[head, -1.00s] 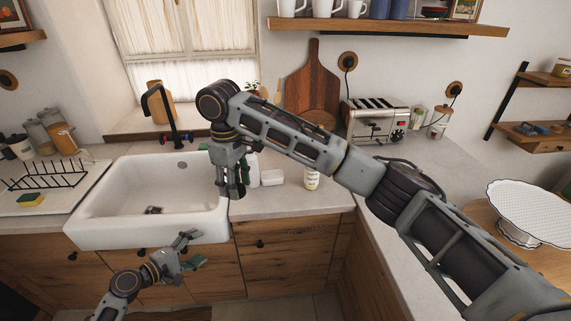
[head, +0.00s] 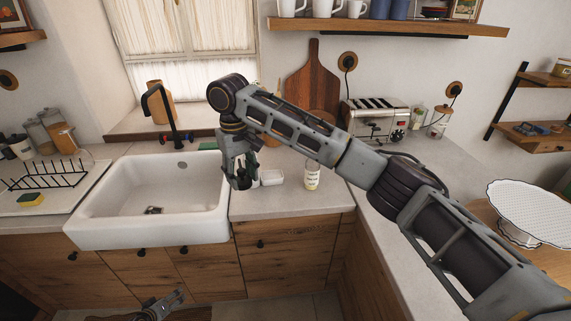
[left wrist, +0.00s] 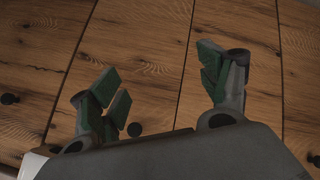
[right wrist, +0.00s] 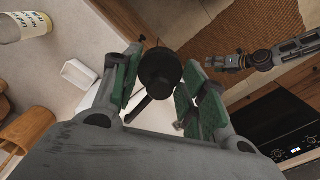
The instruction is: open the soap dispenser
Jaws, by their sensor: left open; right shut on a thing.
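The soap dispenser's black pump top (right wrist: 160,70) sits between the fingers of my right gripper (right wrist: 163,92) in the right wrist view. A thin black spout sticks out below it. In the head view my right gripper (head: 242,180) points down beside the sink's right edge, shut on this dark top. The dispenser's body is mostly hidden by the gripper, and I cannot tell whether the top is still seated on it. My left gripper (head: 168,303) is low in front of the cabinets. In the left wrist view its fingers (left wrist: 162,92) are apart and empty.
A white sink (head: 150,233) lies left of my right gripper. A small white dish (head: 272,178) and a labelled bottle (head: 312,176) stand to its right on the counter. A toaster (head: 375,120) and cutting board (head: 312,85) are behind. Wooden cabinet fronts (head: 290,262) face my left gripper.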

